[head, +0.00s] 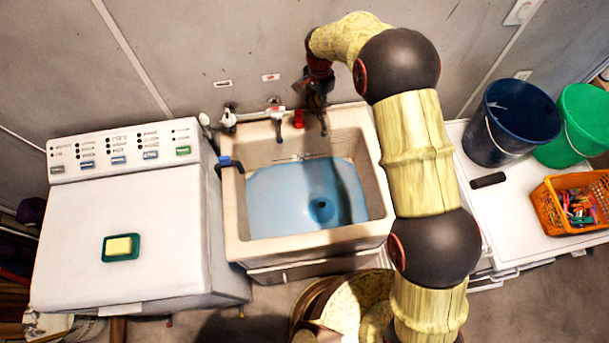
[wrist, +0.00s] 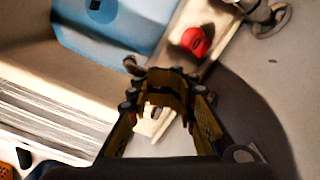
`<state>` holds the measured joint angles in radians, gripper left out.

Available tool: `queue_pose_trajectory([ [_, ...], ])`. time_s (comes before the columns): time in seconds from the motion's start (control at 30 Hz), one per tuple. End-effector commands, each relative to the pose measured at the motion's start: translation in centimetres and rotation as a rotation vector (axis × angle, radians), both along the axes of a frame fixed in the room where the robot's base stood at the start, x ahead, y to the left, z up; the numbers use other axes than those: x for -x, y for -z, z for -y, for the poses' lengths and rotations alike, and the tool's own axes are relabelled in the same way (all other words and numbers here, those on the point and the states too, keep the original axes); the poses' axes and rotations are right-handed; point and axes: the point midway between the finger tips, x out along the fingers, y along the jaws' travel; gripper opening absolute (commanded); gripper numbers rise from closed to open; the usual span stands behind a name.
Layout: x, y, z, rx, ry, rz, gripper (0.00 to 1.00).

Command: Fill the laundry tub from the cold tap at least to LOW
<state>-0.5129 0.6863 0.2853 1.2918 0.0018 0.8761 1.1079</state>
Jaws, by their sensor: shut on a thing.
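The laundry tub (head: 238,200) is cream and square-sided. Blue that looks like water (head: 290,195) covers its floor, and a dark round drain or plug (head: 322,208) shows through it. The level against any LOW mark is not readable. A pale tap (head: 277,115) and a red knob (head: 299,119) sit at the back rim; the red knob also shows in the wrist view (wrist: 196,41). My gripper (head: 321,126) points down at the back rim, right of the red knob. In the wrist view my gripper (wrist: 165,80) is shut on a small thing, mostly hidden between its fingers.
A white washer (head: 120,240) with a soap dish (head: 121,248) stands left. A blue handle (head: 226,161) is on the tub's left rim. Right are a dark blue bucket (head: 512,120), a green bucket (head: 590,125) and an orange basket (head: 556,215). My arm crosses the tub's right side.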

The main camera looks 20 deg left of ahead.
Motion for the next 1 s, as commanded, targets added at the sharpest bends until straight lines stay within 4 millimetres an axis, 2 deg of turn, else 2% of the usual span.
queue_pose_trajectory([
  [0.03,0.3,0.9,0.3,0.007,0.0,-0.009,0.0],
  [0.13,0.0,1.0,0.2,0.008,0.001,-0.01,0.0],
  [1.0,-2.5,0.2,-1.0,0.001,0.0,0.009,0.0],
])
